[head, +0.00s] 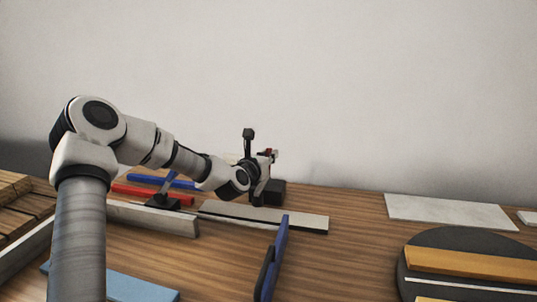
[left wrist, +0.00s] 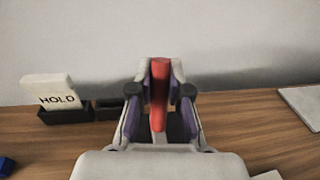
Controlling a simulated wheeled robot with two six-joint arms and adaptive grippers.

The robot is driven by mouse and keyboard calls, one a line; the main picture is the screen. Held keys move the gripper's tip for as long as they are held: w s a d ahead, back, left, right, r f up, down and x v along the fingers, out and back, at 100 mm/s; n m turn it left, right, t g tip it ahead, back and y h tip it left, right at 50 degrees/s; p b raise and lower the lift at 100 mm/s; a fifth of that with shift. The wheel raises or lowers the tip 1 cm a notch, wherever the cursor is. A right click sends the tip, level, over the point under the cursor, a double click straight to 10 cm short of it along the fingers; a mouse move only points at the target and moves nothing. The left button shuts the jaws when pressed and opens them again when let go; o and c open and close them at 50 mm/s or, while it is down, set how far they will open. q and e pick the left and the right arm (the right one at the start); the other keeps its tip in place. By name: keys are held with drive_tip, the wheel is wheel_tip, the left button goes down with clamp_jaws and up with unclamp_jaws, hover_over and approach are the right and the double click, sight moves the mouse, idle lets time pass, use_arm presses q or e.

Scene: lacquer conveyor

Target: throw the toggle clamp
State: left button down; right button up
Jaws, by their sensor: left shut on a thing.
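The toggle clamp's red handle (left wrist: 158,95) stands nearly upright in the middle of the left wrist view, between the two fingers of my left gripper (left wrist: 160,80). The gripper is shut on this handle. In the head view my left gripper (head: 264,170) is at the far side of the table, with a little of the red handle (head: 270,153) showing at its tip. The rest of the clamp is hidden behind the gripper and wrist. My right gripper is in neither view.
A white HOLD card (left wrist: 48,89) stands in a dark holder left of the gripper. A dark round plate (head: 450,243) with wooden bars is at right. The wall is behind.

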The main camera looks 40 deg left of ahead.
use_arm(q)
drive_tip(key=shift+w+a+r+g+p, duration=0.3)
drive_tip(key=shift+w+g+p, duration=0.1)
drive_tip(key=shift+g+p, duration=0.25)
drive_tip(key=g+p, duration=0.1)
drive_tip(key=p, duration=0.1)
drive_tip(key=w+g+h+p, duration=0.1)
drive_tip(key=p, duration=0.2)
drive_tip(key=w+a+g+h+p, duration=0.1)
drive_tip(key=p, duration=0.2)
drive_tip(key=shift+w+a+f+n+g, duration=0.1)
drive_tip(key=shift+n+g, duration=0.25)
drive_tip(key=shift+n, duration=0.05)
drive_tip(key=shift+w+a+f+g+h+p, duration=0.2)
drive_tip(key=shift+w+f+g+h+p, duration=0.4)
drive_tip(key=shift+p, duration=3.1)
drive_tip(key=shift+w+a+f+g+h+p, duration=0.2)
drive_tip(key=shift+f+g+p, duration=0.65)
drive_tip(key=shift+p, duration=2.85)
drive_tip(key=shift+r, duration=0.2)
drive_tip(key=c, duration=1.1)
unclamp_jaws()
drive_tip(key=shift+w+f+g, duration=0.1)
drive_tip(key=shift+f+g, duration=0.05)
drive_tip(key=shift+g, duration=0.1)
